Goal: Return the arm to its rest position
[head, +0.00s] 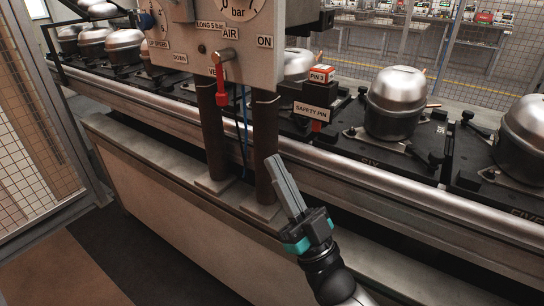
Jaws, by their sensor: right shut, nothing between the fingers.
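My right gripper (283,183) is in the head view, low in the middle, with its long grey fingers together and nothing between them. It points up and left, and in the picture it overlaps the front of the conveyor and the foot of a dark post. My right arm comes in from the bottom edge, right of centre. My left gripper and left arm are not in the view.
A grey control panel (187,50) stands on two dark posts (212,135) just ahead. A red-tipped lever (222,85) and a safety pin block (311,110) are near it. Silver compressors (394,100) stand on black pallets along the conveyor rail (340,187). Mesh fencing (40,110) is at left.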

